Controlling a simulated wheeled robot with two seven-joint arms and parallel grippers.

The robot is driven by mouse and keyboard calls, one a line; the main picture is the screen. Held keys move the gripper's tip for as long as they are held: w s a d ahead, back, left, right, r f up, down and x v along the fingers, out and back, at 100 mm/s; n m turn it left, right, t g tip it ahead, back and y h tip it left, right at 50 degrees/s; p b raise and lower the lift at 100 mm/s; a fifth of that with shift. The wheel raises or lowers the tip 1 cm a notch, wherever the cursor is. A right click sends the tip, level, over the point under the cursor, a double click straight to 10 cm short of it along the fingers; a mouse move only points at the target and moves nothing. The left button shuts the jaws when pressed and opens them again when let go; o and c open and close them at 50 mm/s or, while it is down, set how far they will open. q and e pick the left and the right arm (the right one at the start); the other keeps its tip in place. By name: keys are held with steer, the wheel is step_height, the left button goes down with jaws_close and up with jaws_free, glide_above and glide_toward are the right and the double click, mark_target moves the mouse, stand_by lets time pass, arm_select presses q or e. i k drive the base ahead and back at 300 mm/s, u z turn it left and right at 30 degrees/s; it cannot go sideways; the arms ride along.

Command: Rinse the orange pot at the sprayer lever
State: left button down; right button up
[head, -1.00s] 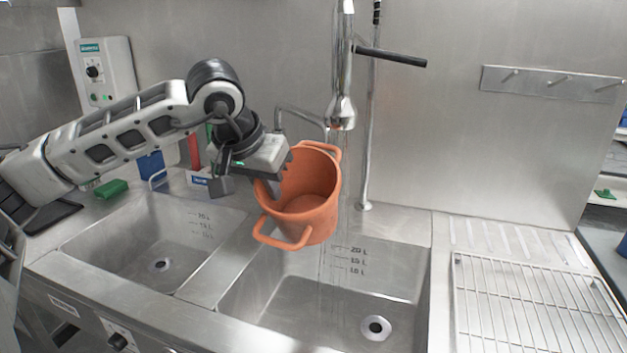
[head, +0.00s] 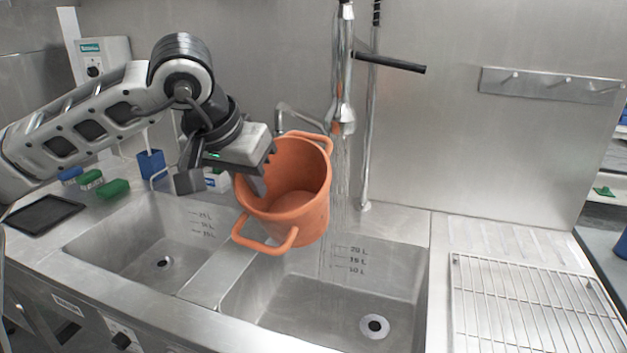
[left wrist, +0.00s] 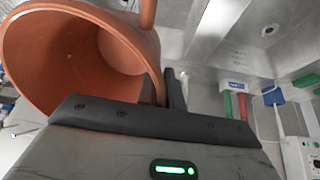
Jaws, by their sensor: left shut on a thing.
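The orange pot (head: 290,204) has two loop handles and hangs tilted above the right sink, its mouth facing up and toward the head camera. My left gripper (head: 262,172) is shut on the pot's left wall, near the rim. In the left wrist view the pot (left wrist: 85,60) fills the upper left, beside the gripper's fingers. The sprayer (head: 345,112) hangs behind and right of the pot, with water falling from it. The stream runs by the pot's right side; I cannot tell whether it touches the pot. The black sprayer lever (head: 390,63) sticks out to the right. My right gripper is out of view.
The right sink (head: 300,312) lies below the pot, with the left sink (head: 140,262) beside it. A faucet (head: 300,112) stands behind the pot. A wire rack (head: 530,305) lies at the right. Sponges (head: 112,188) and a dark tablet-like slab (head: 42,215) lie at the left.

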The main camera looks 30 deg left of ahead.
mark_target(366, 57)
steer(key=k, duration=1.25)
steer(key=u, duration=0.85)
steer(key=i, duration=1.1)
steer(key=z, duration=0.4)
